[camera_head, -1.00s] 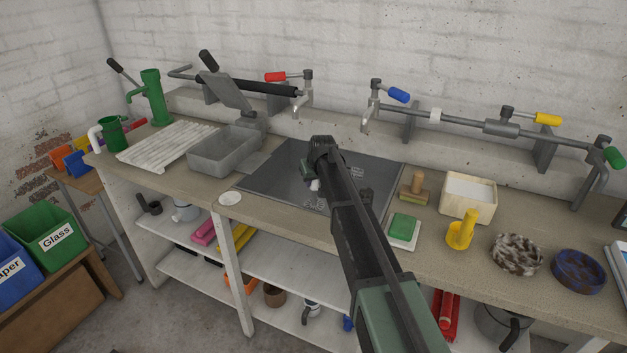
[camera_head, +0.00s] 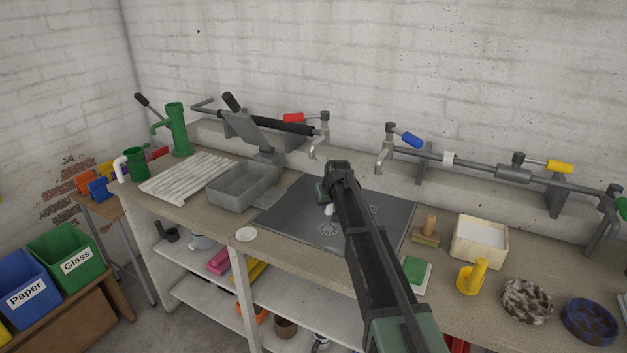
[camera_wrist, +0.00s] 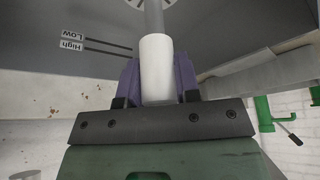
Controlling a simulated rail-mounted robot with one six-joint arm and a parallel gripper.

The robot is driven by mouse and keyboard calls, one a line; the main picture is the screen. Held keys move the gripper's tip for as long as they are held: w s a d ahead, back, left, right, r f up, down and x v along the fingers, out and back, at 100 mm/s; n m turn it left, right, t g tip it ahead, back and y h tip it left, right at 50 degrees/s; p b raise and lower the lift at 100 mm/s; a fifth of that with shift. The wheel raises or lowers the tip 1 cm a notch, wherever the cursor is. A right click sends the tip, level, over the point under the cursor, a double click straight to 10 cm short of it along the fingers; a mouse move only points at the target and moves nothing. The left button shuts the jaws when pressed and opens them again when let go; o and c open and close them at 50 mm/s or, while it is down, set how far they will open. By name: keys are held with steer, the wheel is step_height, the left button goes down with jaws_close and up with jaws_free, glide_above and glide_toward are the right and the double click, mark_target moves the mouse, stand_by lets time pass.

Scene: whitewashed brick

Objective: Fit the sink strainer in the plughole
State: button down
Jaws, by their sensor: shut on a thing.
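The sink strainer (camera_head: 328,229) shows in the head view as a round slotted disc below a white handle (camera_head: 327,210). My gripper (camera_head: 325,194) is shut on that handle, over the dark grey sink (camera_head: 290,212). In the wrist view the white handle (camera_wrist: 156,70) stands between the purple fingers of my gripper (camera_wrist: 157,85). A grey rod (camera_wrist: 153,16) runs from it to a slotted disc edge cut off at the top. A patterned patch (camera_head: 372,211) shows beside my arm; I cannot tell if it is the plughole. The gap below the strainer cannot be judged.
A grey basin (camera_head: 240,187) and a white ribbed board (camera_head: 188,177) lie left of the sink. Taps on a rail (camera_head: 470,167) stand behind it. A brush (camera_head: 428,232), a green sponge (camera_head: 415,270) and a cream box (camera_head: 480,240) are on the right.

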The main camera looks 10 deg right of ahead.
mark_target(327, 226)
step_height(327, 226, up, 8)
steer(key=p, duration=0.6)
steer(key=shift+f, duration=0.3)
steer(key=shift+f, duration=0.1)
step_height(327, 226, down, 16)
steer(key=b, duration=1.6)
steer(key=shift+f+b, duration=0.25)
steer(key=shift+b, duration=0.15)
steer(key=shift+f+b, duration=0.8)
step_height(327, 226, up, 10)
steer(key=p, duration=1)
steer(key=shift+f+b, duration=4.2)
steer(key=shift+b, duration=0.05)
steer(key=shift+f, duration=0.1)
